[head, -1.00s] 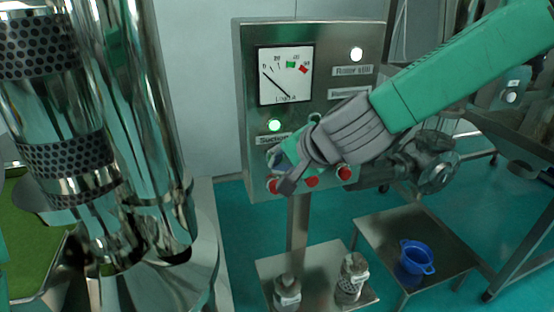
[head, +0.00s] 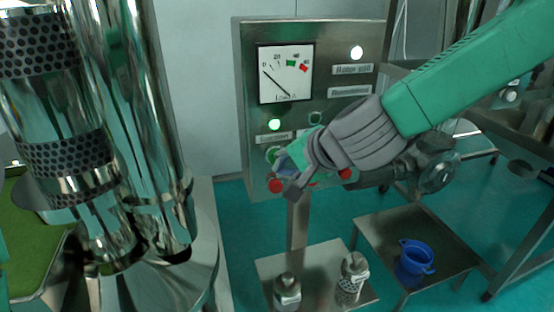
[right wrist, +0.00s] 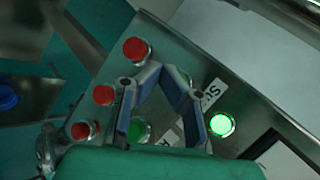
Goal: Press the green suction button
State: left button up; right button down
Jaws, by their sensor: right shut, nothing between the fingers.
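The green suction button (head: 272,154) is on the left of the steel control panel, below the "Suction" label and a lit green lamp (head: 274,125). My right gripper (head: 284,172) is shut and empty in front of the panel's lower left. Its fingers overlap the right edge of the button in the head view; contact cannot be told. The lit lamp (right wrist: 221,124) and part of the label (right wrist: 212,92) show right of the fingers. My left gripper is not in view.
Red buttons (head: 275,186) line the bottom of the panel (head: 240,100), close to the gripper. Another green button (right wrist: 138,131) shows beside the left finger. Polished steel columns (head: 150,130) stand at left. A blue pot (head: 417,258) sits on a low table at right.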

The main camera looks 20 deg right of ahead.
jog(key=shift+s+d+b, duration=0.1)
jog(key=shift+s+b, duration=0.2)
jog(key=shift+s, duration=2.2)
